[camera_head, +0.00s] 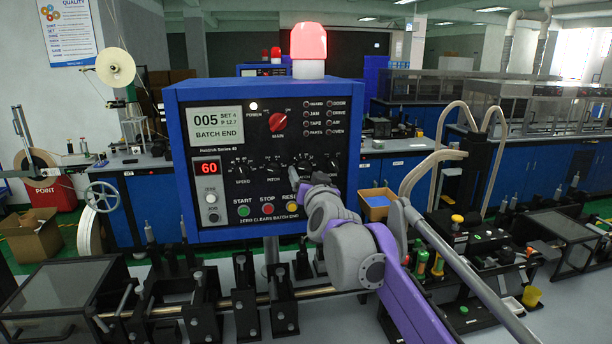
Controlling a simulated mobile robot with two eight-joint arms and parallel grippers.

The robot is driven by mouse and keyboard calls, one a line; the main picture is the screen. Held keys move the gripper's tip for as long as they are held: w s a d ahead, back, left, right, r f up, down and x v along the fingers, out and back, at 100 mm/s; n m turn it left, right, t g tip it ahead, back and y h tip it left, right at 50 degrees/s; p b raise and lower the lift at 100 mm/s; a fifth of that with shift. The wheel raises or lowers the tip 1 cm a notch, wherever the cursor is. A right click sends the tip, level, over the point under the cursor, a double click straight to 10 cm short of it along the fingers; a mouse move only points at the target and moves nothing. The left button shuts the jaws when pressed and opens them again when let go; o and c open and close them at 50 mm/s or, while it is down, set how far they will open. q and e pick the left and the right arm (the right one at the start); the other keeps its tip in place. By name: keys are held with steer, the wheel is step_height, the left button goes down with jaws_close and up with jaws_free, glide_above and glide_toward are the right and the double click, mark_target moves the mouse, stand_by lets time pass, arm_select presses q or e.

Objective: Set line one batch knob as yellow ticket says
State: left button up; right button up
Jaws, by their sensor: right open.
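The blue control box (180,160) stands in the middle, with a red lamp (308,42) lit on top. Its grey display (218,124) reads 005, SET 4, P 12.7, BATCH END. A row of small black knobs runs below. The speed knob (242,170) and pitch knob (273,168) have readable labels; labels farther right are hidden or too small, so I cannot tell which is the batch knob. My right gripper (308,180) is open in front of the row's right part, apparently empty; contact is unclear. I cannot make out a yellow ticket. My left gripper is out of view.
Below the knobs are green start (243,211), red stop (270,210) and partly hidden yellow reset (292,208) buttons. A red main switch (278,122) is above. Black machine fixtures (230,310) fill the front. An open carton (375,200) stands right of the box.

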steer(key=s+d+b, duration=0.1)
steer(key=s, duration=0.8)
steer(key=shift+d, duration=0.4)
steer(key=s+d+f+g+h, duration=0.1)
steer(key=s+d+f+g, duration=0.3)
steer(key=s+f, duration=0.7)
steer(key=s+d+f+g+h, duration=0.1)
steer(key=s+d+f+g, duration=0.3)
steer(key=s+f, duration=0.8)
steer(key=s+d+f+g+h+p, duration=0.1)
steer(key=s+d+f+g, duration=0.3)
steer(key=s+d+f, duration=0.3)
steer(key=s+f, duration=0.4)
steer(key=f, duration=0.6)
steer(key=shift+s+d+n, duration=0.3)
steer(key=shift+r, duration=0.1)
